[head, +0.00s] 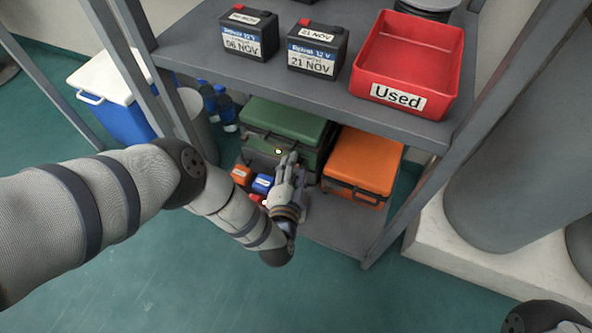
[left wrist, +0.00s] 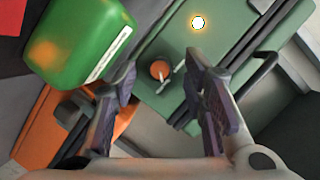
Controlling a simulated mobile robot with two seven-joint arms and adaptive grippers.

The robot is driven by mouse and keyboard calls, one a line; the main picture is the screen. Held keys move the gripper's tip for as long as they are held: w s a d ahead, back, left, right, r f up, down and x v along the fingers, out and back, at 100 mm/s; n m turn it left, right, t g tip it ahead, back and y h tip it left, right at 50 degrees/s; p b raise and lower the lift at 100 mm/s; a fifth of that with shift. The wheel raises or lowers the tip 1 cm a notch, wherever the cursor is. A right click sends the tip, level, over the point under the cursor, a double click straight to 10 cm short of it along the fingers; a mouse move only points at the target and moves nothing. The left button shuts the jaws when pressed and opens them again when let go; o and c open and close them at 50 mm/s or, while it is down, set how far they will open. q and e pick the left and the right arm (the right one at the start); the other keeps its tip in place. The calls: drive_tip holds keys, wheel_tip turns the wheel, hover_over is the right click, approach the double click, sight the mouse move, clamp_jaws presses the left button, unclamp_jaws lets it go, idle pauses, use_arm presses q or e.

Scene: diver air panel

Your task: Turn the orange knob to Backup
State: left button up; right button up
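The orange knob (left wrist: 160,70) sits on the face of a green case (left wrist: 212,48) in the left wrist view, with a thin metal piece beside it. No Backup marking can be read. My left gripper (left wrist: 168,88) is open, its two fingers on either side of the knob with visible gaps; I cannot tell how far they reach in depth. In the head view, the green case (head: 284,118) is on the lower shelf, and my left gripper (head: 290,160) is in front of it, hiding the knob. My right gripper is out of view.
A lit lamp (left wrist: 198,22) is near the knob. An orange case (head: 362,160) stands right of the green case. Small orange (head: 241,174) and blue (head: 263,184) blocks lie left of my gripper. The upper shelf holds batteries (head: 249,33) and a red tray (head: 408,55).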

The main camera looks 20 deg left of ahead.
use_arm(q)
clamp_jaws()
drive_tip(key=shift+d+m+y, duration=0.1)
drive_tip(key=shift+m+y, duration=0.2)
drive_tip(key=shift+m, duration=0.2)
unclamp_jaws()
drive_tip(key=v, duration=1.2)
drive_tip(key=shift+s+f, duration=0.1)
